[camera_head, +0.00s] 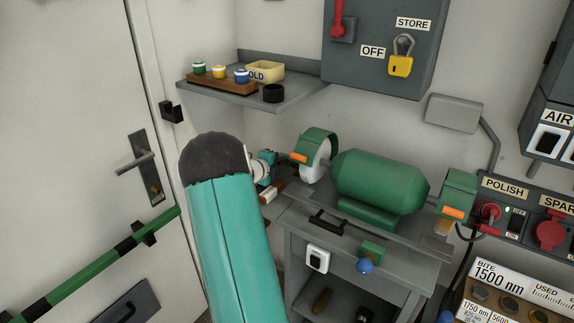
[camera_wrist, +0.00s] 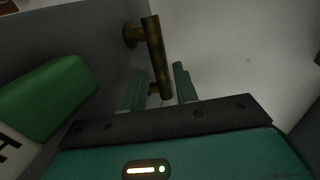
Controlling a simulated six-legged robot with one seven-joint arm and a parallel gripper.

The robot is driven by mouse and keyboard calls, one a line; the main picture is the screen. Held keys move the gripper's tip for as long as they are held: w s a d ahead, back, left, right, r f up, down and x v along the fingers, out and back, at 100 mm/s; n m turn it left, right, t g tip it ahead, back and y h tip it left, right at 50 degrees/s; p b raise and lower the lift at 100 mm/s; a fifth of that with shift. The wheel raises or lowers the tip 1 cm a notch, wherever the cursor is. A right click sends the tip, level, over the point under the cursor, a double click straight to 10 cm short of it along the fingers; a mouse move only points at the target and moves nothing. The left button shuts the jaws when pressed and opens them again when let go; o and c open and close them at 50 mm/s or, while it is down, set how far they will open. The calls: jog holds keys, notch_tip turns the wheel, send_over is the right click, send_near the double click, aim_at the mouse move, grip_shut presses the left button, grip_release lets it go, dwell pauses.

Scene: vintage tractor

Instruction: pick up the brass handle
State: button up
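The brass handle (camera_wrist: 154,50) shows in the wrist view as a dark bronze bar on short round mounts, fixed to a dark grey surface. It runs from the upper middle down toward my gripper (camera_wrist: 160,78). My gripper's two teal fingers stand apart, one on each side of the bar's lower end in the picture. I see a gap to the right finger; whether the left finger touches cannot be told. In the head view my teal arm link covers much of the left middle, and I cannot make out the handle for certain there.
In the wrist view a green block (camera_wrist: 48,97) with a white label lies left of my gripper. In the head view a grey bench (camera_head: 375,255) carries a green motor (camera_head: 380,182). A shelf (camera_head: 300,95) with small pots and a door (camera_head: 70,150) are nearby.

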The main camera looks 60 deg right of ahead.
aim_at(286, 162)
jog(key=x, duration=0.3)
jog(key=shift+s+d+f, duration=0.1)
jog(key=shift+d+f, duration=0.05)
jog(key=shift+d, duration=0.15)
jog(key=shift+c, duration=0.2)
grip_shut()
notch_tip(286, 162, up, 10)
